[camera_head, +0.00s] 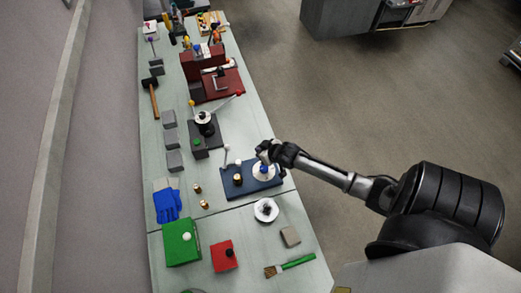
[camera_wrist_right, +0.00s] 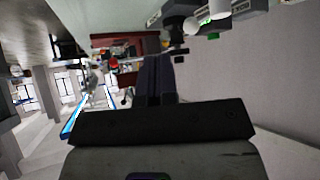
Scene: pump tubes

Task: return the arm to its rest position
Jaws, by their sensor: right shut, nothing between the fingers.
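My right arm (camera_head: 350,182) reaches in from the right over the workbench edge. Its gripper (camera_head: 266,153) is over the far right corner of a dark blue plate (camera_head: 238,188). The gripper is shut and empty. In the right wrist view its closed dark fingers (camera_wrist_right: 155,82) point away from the camera. Whether the gripper touches the white round part with a blue top (camera_head: 263,171) just below it in the picture cannot be told. My left gripper is in neither view.
The long workbench (camera_head: 228,225) holds a green box (camera_head: 181,242), a red block (camera_head: 224,256), a green-handled brush (camera_head: 290,265), a white round part (camera_head: 266,210), blue gloves (camera_head: 167,204) and a dark red machine (camera_head: 212,80). The floor (camera_head: 380,100) right of the bench is clear.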

